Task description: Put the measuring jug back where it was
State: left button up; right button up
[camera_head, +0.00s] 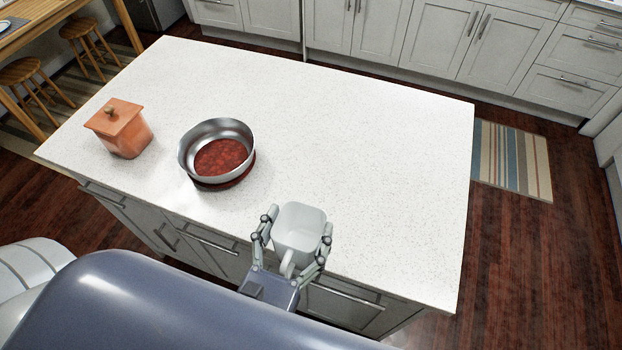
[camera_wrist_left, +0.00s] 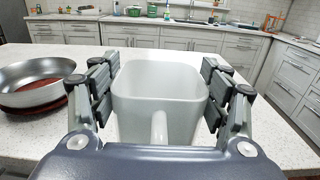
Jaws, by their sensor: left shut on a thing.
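The measuring jug (camera_head: 298,230) is a pale, open-topped, squarish vessel with a handle on the side toward me. It is at the near edge of the white island counter (camera_head: 380,150). My left gripper (camera_head: 294,240) is shut on it, with one finger on each side. In the left wrist view the jug (camera_wrist_left: 160,90) sits upright between the two fingers, its handle pointing at the camera. I cannot tell whether its base touches the counter. My right gripper is not in view.
A metal pan (camera_head: 217,135) on a reddish round mat (camera_head: 222,185) stands to the left of the jug. A terracotta lidded pot (camera_head: 122,130) stands farther left. The counter's right half and far side are clear. Drawer handles line the island's near side.

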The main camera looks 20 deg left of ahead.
aim_at(301, 205)
pick_arm(q)
jog(key=w, duration=0.2)
jog(key=w+p, duration=0.1)
jog(key=w, duration=0.1)
jog(key=w+a+p, duration=0.1)
jog(key=w, duration=0.2)
jog(key=w+a+f+b, duration=0.1)
jog(key=w+f, duration=0.3)
jog(key=w, duration=0.2)
jog(key=shift+w+f+b, duration=0.2)
jog(key=shift+f+b, duration=0.1)
jog(key=shift+f, duration=0.05)
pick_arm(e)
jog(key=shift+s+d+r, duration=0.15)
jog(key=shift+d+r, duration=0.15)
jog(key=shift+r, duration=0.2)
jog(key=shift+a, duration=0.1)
pick_arm(q)
jog(key=shift+f, duration=0.2)
jog(key=o, duration=1.7)
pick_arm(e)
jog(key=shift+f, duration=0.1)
